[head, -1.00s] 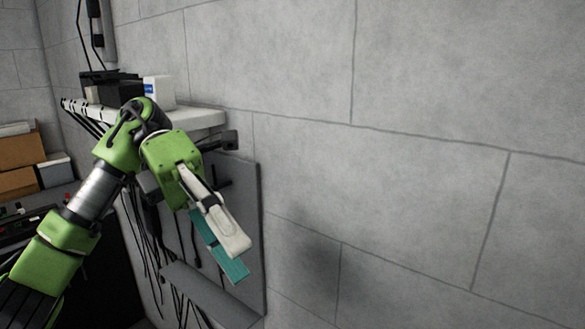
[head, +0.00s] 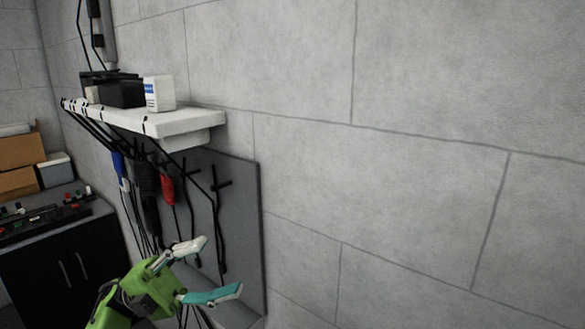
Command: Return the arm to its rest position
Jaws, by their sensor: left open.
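My left gripper (head: 213,270) is at the lower left of the head view, in front of the grey tool panel (head: 240,210). Its white and teal fingers are spread apart, with nothing between them. The green wrist shows at the bottom edge, and the rest of the left arm is out of the picture. My right gripper is not in view.
A white wall shelf (head: 190,121) holds a black box (head: 121,93) and a white box (head: 159,93). Blue and red-handled tools (head: 167,190) and cables hang below. A dark cabinet (head: 65,265) stands at left with cardboard boxes (head: 22,150) behind. The right side is bare wall.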

